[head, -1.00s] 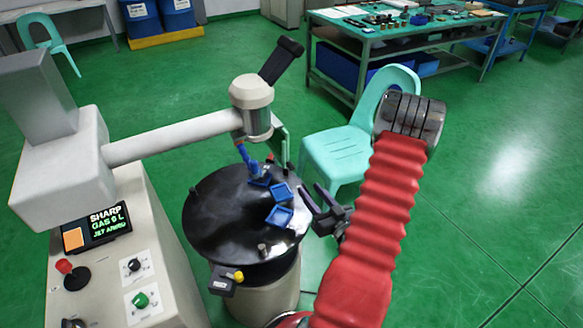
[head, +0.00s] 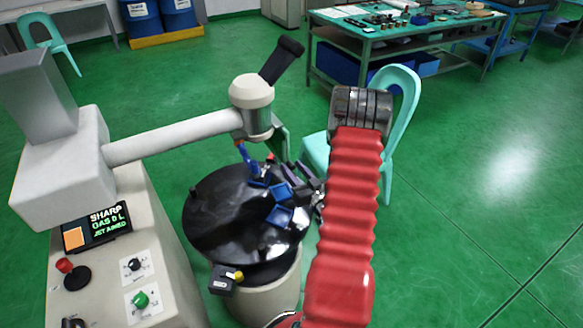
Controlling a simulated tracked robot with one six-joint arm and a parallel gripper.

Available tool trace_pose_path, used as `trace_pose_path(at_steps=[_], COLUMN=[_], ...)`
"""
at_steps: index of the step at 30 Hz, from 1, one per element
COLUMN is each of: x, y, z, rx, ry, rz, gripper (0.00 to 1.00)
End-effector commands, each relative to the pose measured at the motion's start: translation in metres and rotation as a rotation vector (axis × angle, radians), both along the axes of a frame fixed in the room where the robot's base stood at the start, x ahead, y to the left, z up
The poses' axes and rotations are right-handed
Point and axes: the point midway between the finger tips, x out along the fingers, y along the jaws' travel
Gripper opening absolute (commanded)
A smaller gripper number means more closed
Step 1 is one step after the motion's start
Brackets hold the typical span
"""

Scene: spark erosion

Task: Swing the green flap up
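A thin green flap (head: 281,139) shows just right of the grey spindle head, standing steeply tilted; its lower part is partly hidden. Its hinge cannot be made out. My gripper (head: 293,170) is below and slightly right of the flap, over the right rim of the black round lid. Its two dark fingers look apart, with nothing seen between them. No contact with the flap can be seen.
Small blue trays (head: 279,216) lie on the black lid (head: 215,215), close to my gripper. A blue nozzle (head: 246,157) hangs under the spindle head (head: 252,108). A teal chair (head: 396,90) stands behind my arm. Open floor lies to the right.

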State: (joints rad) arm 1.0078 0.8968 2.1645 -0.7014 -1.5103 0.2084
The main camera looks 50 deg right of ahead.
Motion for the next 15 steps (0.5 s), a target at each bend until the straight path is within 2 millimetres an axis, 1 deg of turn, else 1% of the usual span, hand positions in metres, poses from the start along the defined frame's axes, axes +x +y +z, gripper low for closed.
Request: trace_pose_path(at_steps=[3, 5, 14, 15], x=[0.0105, 0.0128, 0.0139, 0.0139], y=[-0.0024, -0.0036, -0.0047, -0.0047], z=[-0.0004, -0.0003, -0.0004, -0.0004], rx=[0.0, 0.001, 0.002, 0.002], ry=[0.001, 0.0, 0.0, 0.0], rz=[0.002, 0.001, -0.001, -0.001], gripper=[0.37, 0.37, 0.37, 0.35])
